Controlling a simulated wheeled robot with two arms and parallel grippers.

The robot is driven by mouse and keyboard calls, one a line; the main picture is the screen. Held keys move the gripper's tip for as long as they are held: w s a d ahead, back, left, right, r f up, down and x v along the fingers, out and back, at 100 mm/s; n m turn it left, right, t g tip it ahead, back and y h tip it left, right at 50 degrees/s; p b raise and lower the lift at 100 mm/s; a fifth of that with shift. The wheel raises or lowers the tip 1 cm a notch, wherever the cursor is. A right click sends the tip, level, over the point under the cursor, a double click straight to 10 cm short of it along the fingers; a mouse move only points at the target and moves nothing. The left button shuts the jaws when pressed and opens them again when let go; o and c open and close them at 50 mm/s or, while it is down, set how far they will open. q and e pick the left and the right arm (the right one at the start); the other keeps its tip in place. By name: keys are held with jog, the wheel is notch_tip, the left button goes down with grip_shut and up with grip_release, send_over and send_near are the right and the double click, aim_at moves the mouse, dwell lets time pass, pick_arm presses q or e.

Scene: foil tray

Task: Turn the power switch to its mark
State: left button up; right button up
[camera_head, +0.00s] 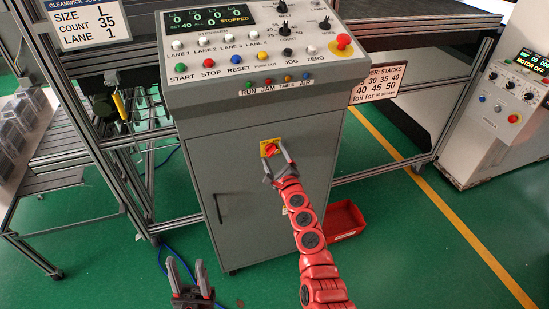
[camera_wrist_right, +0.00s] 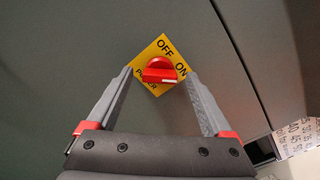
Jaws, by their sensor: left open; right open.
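The power switch is a red knob (camera_wrist_right: 159,70) on a yellow plate (camera_wrist_right: 163,47) with the marks OFF, ON and POWER. It sits on the front of the grey cabinet (camera_head: 247,190). In the right wrist view the knob's bar lies roughly level, its right end near the ON mark. My right gripper (camera_wrist_right: 160,78) is open, with one finger on each side of the knob; I cannot tell whether they touch it. In the head view my right gripper (camera_head: 276,153) is at the yellow plate (camera_head: 268,147). My left gripper (camera_head: 180,273) is open and empty, low in front of the cabinet.
The sloped control panel (camera_head: 240,75) with buttons and a red emergency knob (camera_head: 343,41) is above the switch. A red bin (camera_head: 343,222) lies on the floor at the cabinet's right. Metal frames stand on both sides. The green floor (camera_head: 400,240) is clear at right.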

grip_shut()
dwell(0.4)
